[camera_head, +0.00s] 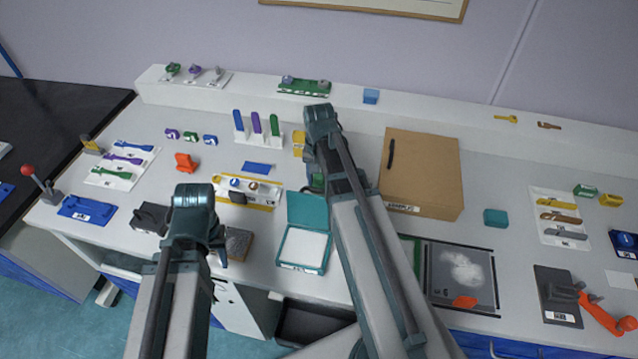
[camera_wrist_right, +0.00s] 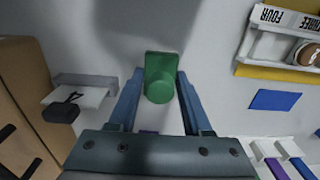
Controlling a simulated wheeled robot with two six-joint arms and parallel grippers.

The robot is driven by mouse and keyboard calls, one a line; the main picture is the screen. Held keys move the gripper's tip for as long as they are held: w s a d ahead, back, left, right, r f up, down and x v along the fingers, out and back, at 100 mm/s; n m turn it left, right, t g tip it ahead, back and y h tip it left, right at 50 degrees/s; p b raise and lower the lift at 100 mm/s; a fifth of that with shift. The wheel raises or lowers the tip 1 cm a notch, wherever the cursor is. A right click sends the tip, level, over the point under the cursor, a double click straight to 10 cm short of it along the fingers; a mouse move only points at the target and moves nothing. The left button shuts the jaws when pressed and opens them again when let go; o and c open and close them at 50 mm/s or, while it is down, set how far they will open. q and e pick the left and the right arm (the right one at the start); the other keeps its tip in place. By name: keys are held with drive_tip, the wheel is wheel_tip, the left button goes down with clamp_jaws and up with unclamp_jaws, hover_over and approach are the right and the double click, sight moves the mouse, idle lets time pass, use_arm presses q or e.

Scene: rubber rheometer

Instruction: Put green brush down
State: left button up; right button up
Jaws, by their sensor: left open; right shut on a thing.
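The green brush (camera_wrist_right: 161,78) is between the blue fingers of my right gripper (camera_wrist_right: 160,88) in the right wrist view. It shows a rounded green end and a wider block behind it. In the head view my right gripper (camera_head: 314,170) is over the middle of the table, left of the brown box, and a little green of the brush (camera_head: 318,181) shows beside the arm. I cannot tell whether the brush touches the table.
An open teal box with a white inside (camera_head: 303,250) lies in front of my right gripper. The brown box (camera_head: 421,172) stands to its right. A yellow-based rack (camera_head: 247,190) and a blue flat piece (camera_head: 257,167) lie to its left. Bare table shows around the brush in the wrist view.

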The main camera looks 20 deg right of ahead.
sight(318, 176)
use_arm(q)
drive_tip(key=shift+f, duration=0.1)
use_arm(e)
drive_tip(key=shift+f, duration=0.1)
drive_tip(key=o, duration=1.2)
use_arm(q)
wheel_tip(318, 176, up, 12)
drive_tip(key=p, duration=1.2)
drive_tip(key=shift+r, duration=0.2)
use_arm(e)
wheel_tip(318, 176, up, 12)
drive_tip(key=shift+r, duration=0.2)
use_arm(q)
drive_tip(key=shift+a, duration=0.1)
use_arm(e)
drive_tip(key=shift+a, duration=0.15)
